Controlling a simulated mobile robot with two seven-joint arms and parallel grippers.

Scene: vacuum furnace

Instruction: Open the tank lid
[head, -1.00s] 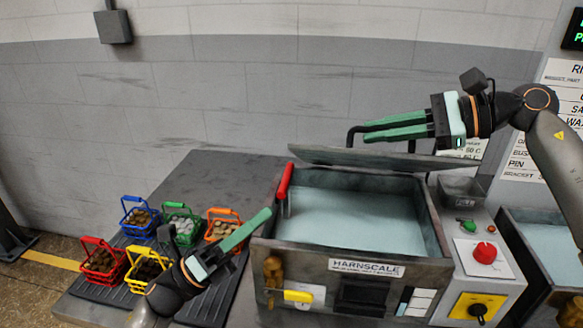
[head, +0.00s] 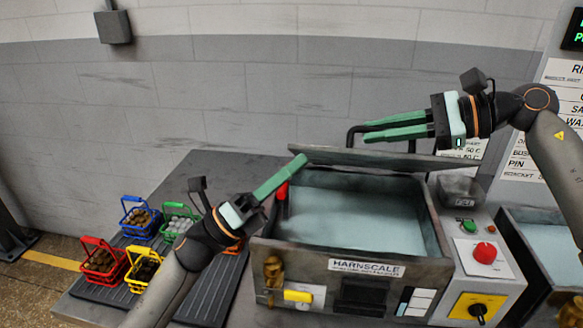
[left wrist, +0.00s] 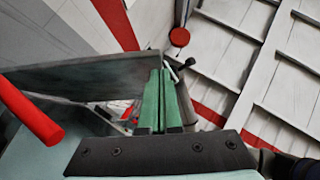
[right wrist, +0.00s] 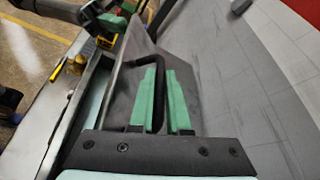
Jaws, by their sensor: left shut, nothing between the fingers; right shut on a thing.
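The grey tank lid (head: 400,158) stands raised along the back edge of the open tank (head: 262,222), which holds pale liquid. My right gripper (head: 365,133) is shut on the black lid handle (right wrist: 153,88); the handle runs between its fingers in the right wrist view (right wrist: 160,66). My left gripper (head: 303,160) is shut and empty at the lid's left end; whether it touches the lid is unclear. In the left wrist view, the lid (left wrist: 95,78) lies left of the green fingers (left wrist: 157,73).
A red-handled tool (head: 283,190) stands at the tank's left rim, close under my left gripper; it also shows in the left wrist view (left wrist: 28,115). Coloured baskets sit on a ribbed mat (head: 215,287) at left. The control panel (head: 507,255) is right of the tank.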

